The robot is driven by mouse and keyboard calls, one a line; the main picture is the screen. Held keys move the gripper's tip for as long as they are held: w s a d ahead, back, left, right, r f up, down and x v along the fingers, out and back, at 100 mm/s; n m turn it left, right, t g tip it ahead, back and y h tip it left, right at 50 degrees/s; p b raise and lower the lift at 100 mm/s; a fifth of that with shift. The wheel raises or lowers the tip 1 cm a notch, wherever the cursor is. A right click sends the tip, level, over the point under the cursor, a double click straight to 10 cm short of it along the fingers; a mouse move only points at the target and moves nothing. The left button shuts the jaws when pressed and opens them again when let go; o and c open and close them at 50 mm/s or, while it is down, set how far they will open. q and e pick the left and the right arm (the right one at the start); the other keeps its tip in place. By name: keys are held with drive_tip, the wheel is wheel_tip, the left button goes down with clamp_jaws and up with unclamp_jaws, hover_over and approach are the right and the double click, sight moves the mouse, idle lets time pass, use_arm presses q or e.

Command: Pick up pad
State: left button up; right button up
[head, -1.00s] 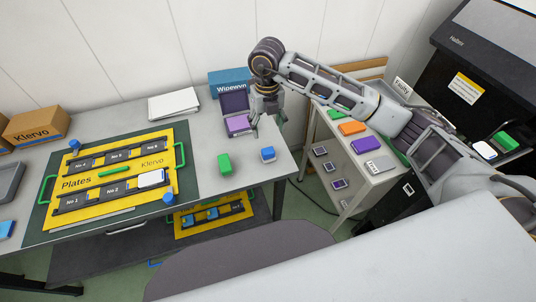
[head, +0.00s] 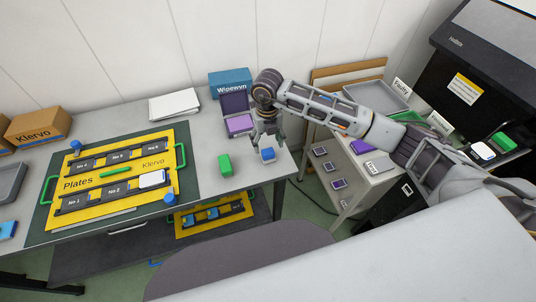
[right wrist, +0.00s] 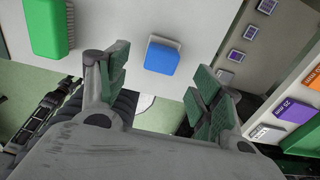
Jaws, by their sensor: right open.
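A small blue pad (head: 268,155) with a pale edge lies on the grey table near its right front corner. In the right wrist view the blue pad (right wrist: 163,57) shows ahead of the gap between my fingers. My right gripper (head: 267,139) is open and empty, pointing down just behind the pad. Its two fingers with green inner faces frame the gap in the right wrist view (right wrist: 162,82); I see no contact with the pad. My left gripper is not in view.
An open case with a purple inside (head: 239,124) and a blue Wipewyn box (head: 230,83) are behind. The yellow plates board (head: 112,208) lies left. A side shelf with several items (head: 350,172) stands right.

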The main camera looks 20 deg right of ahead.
sight(268, 151)
drive_tip(key=shift+f, duration=0.55)
drive_tip(key=shift+f, duration=0.1)
drive_tip(key=shift+d+f+p, duration=0.1)
drive_tip(key=shift+f+p, duration=0.6)
drive_tip(key=shift+f, duration=1.8)
drive_tip(key=c, duration=1.1)
